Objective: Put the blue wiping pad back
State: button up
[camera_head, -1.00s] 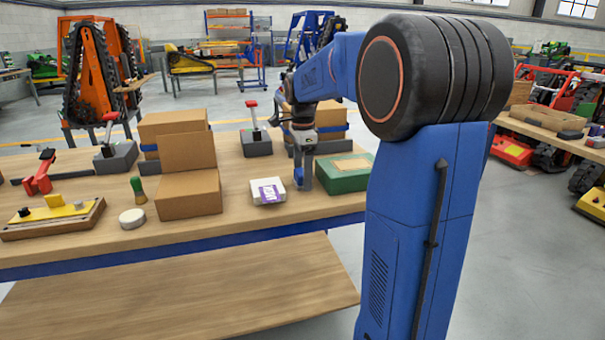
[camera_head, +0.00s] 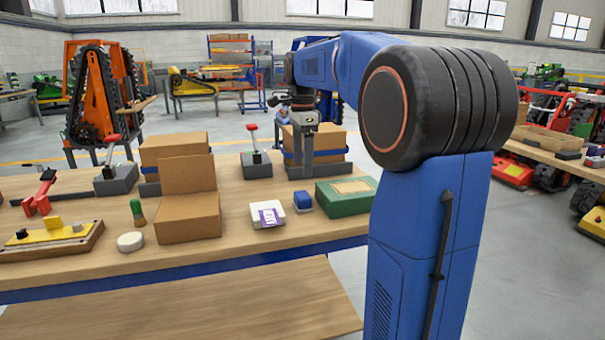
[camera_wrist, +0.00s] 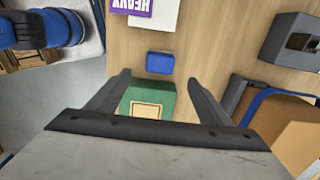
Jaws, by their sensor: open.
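The fingertips are hard to make out there against the fixture behind.
The green box (camera_head: 345,197) is right of the pad, the white box with a purple label (camera_head: 268,214) left. Behind stands a strapped cardboard box (camera_head: 328,143). Cardboard boxes (camera_head: 188,216) and a white round puck (camera_head: 131,242) are further left. The table (camera_head: 225,249) has bare wood in front.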

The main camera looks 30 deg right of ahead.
jog(key=s+a+f+n+t, duration=0.1)
jog(key=s+a+f+n, duration=0.1)
jog(key=s+a+n, duration=0.45)
jog(key=s+a+f+n+t, duration=0.1)
jog(key=s+a+f+n, duration=0.25)
jog(key=s, duration=0.55)
jog(key=s+a+f+n+t, duration=0.1)
jog(key=s+a+f+n, duration=0.2)
jog(key=s+f+n, duration=0.2)
jog(key=s+a+f+n+t, duration=0.1)
jog(key=s+a+f+n, duration=0.1)
jog(key=s+f+n, duration=0.4)
jog(key=s+f, duration=0.1)
jog(key=s, duration=0.2)
jog(key=shift+s+a+f+t, duration=0.15)
jog(key=shift+s+a+t, duration=0.2)
jog(key=shift+a+t, duration=0.05)
